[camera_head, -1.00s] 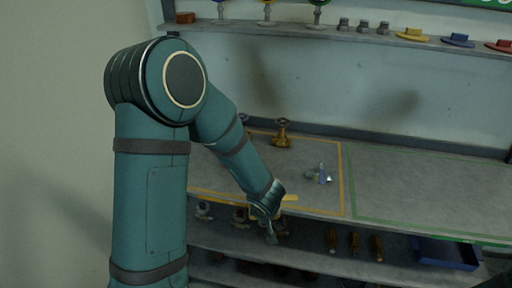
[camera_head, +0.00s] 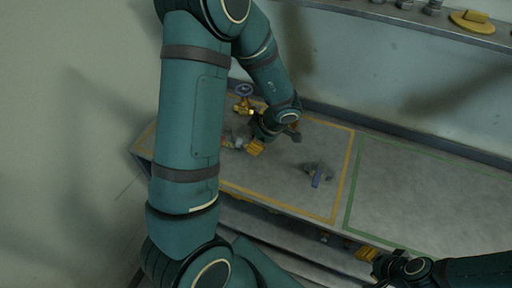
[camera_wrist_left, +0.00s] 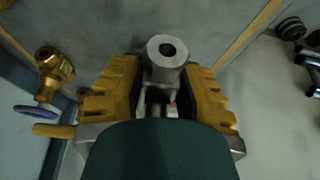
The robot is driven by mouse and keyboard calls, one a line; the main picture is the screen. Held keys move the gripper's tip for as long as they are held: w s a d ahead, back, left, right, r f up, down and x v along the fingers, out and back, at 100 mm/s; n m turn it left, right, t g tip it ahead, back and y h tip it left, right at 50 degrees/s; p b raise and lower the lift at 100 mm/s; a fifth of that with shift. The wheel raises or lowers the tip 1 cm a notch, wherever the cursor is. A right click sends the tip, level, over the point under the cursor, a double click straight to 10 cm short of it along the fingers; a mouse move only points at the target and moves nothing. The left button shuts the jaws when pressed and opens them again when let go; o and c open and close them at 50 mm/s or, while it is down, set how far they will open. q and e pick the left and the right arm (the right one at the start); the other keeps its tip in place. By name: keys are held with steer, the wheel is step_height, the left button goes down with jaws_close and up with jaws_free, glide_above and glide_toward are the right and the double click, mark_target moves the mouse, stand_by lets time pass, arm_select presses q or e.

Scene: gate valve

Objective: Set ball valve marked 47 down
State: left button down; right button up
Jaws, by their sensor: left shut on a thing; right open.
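My left gripper (camera_head: 253,147) is low over the bench inside the yellow outline. In the left wrist view my left gripper (camera_wrist_left: 158,95) is shut on a grey metal valve (camera_wrist_left: 167,52), whose round open pipe end points at the camera. Its lower part is hidden by the gripper, and I cannot read a 47 on it. I cannot tell whether it touches the bench. Another grey valve with a blue lever (camera_head: 318,178) lies on the bench to the right. My right gripper (camera_head: 370,256) is open and empty in front of the bench edge.
A brass valve with a blue handwheel (camera_head: 243,103) stands behind my left gripper; it also shows in the left wrist view (camera_wrist_left: 52,78). The green-outlined area (camera_head: 430,195) is clear. A wall shelf (camera_head: 415,19) holds several fittings.

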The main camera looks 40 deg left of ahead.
mark_target(254, 159)
arm_select(q)
step_height(254, 159, down, 7)
steer(key=shift+w+r+b, duration=0.1)
steer(key=shift+b, duration=0.75)
steer(key=shift+r, duration=0.1)
steer(key=shift+f, duration=0.2)
steer(key=c, duration=0.7)
jaws_free()
steer(key=shift+c, duration=0.2)
steer(key=shift+r, duration=0.1)
